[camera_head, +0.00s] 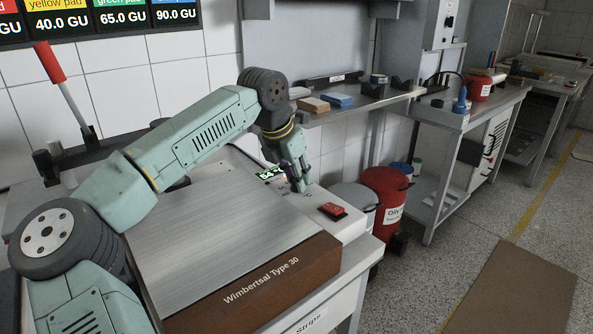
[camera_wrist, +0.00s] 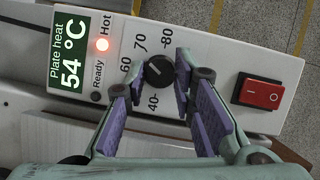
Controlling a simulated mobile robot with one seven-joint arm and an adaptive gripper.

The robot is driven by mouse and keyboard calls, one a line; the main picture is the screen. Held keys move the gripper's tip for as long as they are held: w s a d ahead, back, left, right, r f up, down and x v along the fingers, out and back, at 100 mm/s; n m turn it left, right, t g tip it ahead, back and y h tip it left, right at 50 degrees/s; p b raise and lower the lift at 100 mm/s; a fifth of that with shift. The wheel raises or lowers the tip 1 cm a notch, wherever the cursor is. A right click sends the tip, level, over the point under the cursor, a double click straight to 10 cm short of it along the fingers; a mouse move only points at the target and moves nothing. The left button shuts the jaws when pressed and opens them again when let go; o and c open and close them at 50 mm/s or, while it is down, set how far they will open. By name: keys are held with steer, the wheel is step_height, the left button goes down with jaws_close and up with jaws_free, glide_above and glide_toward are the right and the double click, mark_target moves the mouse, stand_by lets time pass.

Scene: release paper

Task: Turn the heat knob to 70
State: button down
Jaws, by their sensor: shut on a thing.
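The heat knob (camera_wrist: 158,72) is a round black dial on the white control panel (camera_wrist: 225,55) of the hot plate. Numbers 40, 60, 70 and 80 show around it. A pale mark shows on the knob, but the exact setting is hard to read. My gripper (camera_wrist: 153,76) has its purple-padded fingers on either side of the knob and is shut on it. In the head view my gripper (camera_head: 294,180) points down at the panel; the knob is hidden there. The green display (camera_wrist: 72,55) reads 54 °C, and the Hot light (camera_wrist: 102,44) glows red.
A red rocker switch (camera_wrist: 262,93) sits on the panel to the right of the knob; it also shows in the head view (camera_head: 332,211). The metal plate (camera_head: 225,240) is bare in front. A red bin (camera_head: 386,195) stands beyond the panel.

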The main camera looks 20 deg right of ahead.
steer(key=shift+w+m+g+p, duration=0.1)
steer(key=shift+m+g+p, duration=0.4)
steer(key=shift+m, duration=0.5)
steer(key=c, duration=1.3)
jaws_free()
steer(key=shift+c, duration=0.2)
steer(key=v, duration=1.2)
steer(key=shift+a, duration=0.15)
